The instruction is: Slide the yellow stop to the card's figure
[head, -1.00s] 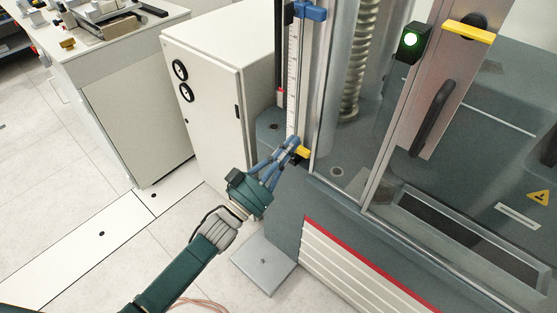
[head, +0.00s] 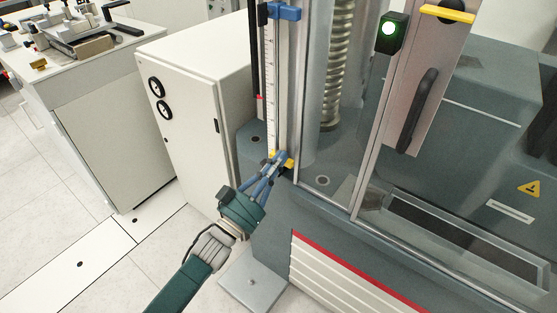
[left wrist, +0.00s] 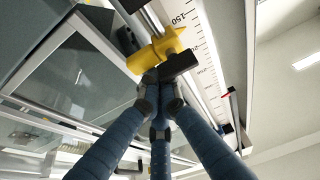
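The yellow stop (head: 289,163), with a black part below it, sits low on the white upright scale (head: 271,90). In the left wrist view the stop (left wrist: 156,47) is close, with its black block (left wrist: 178,66) towards my fingers and the scale's 150 mark (left wrist: 182,17) nearby. My left gripper (head: 280,160) is at the stop. Its blue fingers (left wrist: 160,88) converge just below the black block in the wrist view; whether they hold it is unclear. My right gripper is out of view. I cannot make out the card.
A blue clamp (head: 284,12) is higher on the scale. The clear guard door with a dark handle (head: 417,110) and a green-lit box (head: 390,32) stands to the right. A white cabinet (head: 200,100) is close on the left. A grey foot plate (head: 254,284) lies below.

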